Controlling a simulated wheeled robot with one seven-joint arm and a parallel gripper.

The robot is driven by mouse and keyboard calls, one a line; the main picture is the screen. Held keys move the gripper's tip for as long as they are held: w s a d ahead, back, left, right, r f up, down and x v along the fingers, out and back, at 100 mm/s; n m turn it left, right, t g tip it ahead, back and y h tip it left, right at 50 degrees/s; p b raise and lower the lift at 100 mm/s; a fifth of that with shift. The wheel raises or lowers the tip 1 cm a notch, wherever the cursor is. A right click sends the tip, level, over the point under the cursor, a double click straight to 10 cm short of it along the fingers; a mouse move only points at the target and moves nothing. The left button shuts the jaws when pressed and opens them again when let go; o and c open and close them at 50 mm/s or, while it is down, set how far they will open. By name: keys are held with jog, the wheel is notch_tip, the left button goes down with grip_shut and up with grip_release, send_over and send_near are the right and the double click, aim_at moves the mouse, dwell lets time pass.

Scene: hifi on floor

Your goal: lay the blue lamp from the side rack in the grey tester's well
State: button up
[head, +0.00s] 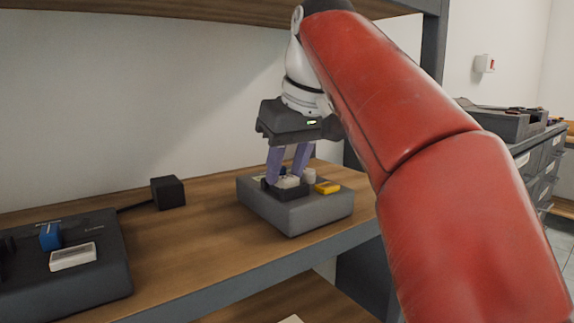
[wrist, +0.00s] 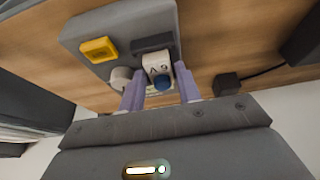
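In the head view the fingers partly hide the block. A dark grey device (head: 85,280) at the left carries an upright blue piece (head: 50,237) and a white labelled block (head: 73,257).
A yellow piece (head: 327,187) and a white round piece (head: 309,176) are on the grey box, close to my fingers. Wooden shelf between the two boxes is clear. Another shelf (head: 200,10) hangs above.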

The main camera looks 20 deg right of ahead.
aim_at(286, 177)
jog(key=shift+o, duration=1.2)
jog(key=shift+r, duration=0.15)
jog(key=v, duration=0.1)
jog(key=p+v, duration=0.1)
jog(key=v, duration=0.1)
jog(key=shift+s+d, duration=0.1)
jog(key=shift+s, duration=0.25)
jog(key=s+d+b, duration=0.1)
jog(key=s+d, duration=0.3)
jog(key=s, duration=0.7)
jog(key=s+a+f+m, duration=0.1)
jog(key=a+f, duration=0.1)
jog(key=f, duration=1.5)
jog(key=s+a+f+m+t+h, duration=0.1)
jog(key=a+f+m, duration=0.1)
jog(key=f, duration=1.4)
jog(key=shift+s+a+f+m, duration=0.3)
jog(key=shift+f, duration=0.1)
